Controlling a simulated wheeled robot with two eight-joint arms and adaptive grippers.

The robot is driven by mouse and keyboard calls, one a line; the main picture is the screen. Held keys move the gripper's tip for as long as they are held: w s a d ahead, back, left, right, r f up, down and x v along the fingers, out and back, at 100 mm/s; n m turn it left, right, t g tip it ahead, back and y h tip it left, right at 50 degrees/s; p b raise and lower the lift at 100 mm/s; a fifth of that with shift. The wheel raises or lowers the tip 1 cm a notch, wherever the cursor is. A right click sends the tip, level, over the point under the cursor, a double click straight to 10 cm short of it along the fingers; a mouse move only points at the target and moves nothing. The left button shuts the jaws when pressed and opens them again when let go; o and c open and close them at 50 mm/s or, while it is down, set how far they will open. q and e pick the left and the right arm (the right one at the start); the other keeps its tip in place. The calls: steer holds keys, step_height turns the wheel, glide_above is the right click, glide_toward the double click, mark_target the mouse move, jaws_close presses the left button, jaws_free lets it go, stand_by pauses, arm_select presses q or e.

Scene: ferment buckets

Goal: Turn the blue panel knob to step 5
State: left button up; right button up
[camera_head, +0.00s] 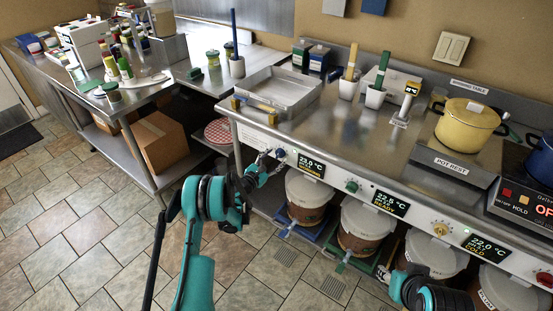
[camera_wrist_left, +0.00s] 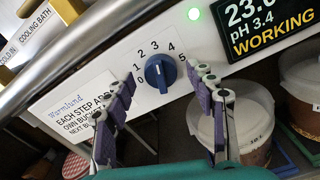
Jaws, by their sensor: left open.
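The blue panel knob (camera_wrist_left: 161,73) sits on the white front panel, inside a printed scale from 0 to 5. Its ridge stands roughly upright in the left wrist view, but I cannot tell exactly which step it marks. In the head view the knob (camera_head: 280,153) is at the left end of the panel row. My left gripper (camera_wrist_left: 164,80) is open, its purple-and-grey fingers on either side of the knob, with gaps visible in the picture. The left gripper (camera_head: 266,163) also shows in the head view, just in front of the panel.
A lidded bucket (camera_wrist_left: 238,115) stands below. A metal rail (camera_wrist_left: 75,45) runs above the panel. A green knob (camera_head: 352,186) and a yellow knob (camera_head: 440,229) are farther right.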

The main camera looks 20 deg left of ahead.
arm_select(q)
steer(key=shift+w+d, duration=0.2)
steer(key=shift+w, duration=0.35)
steer(key=c, duration=1.1)
steer(key=shift+c, duration=0.2)
steer(key=shift+m, duration=0.3)
steer(key=m, duration=0.6)
steer(key=shift+d, duration=0.1)
steer(key=m, duration=0.4)
steer(key=shift+f, duration=0.1)
steer(key=shift+m, duration=1.8)
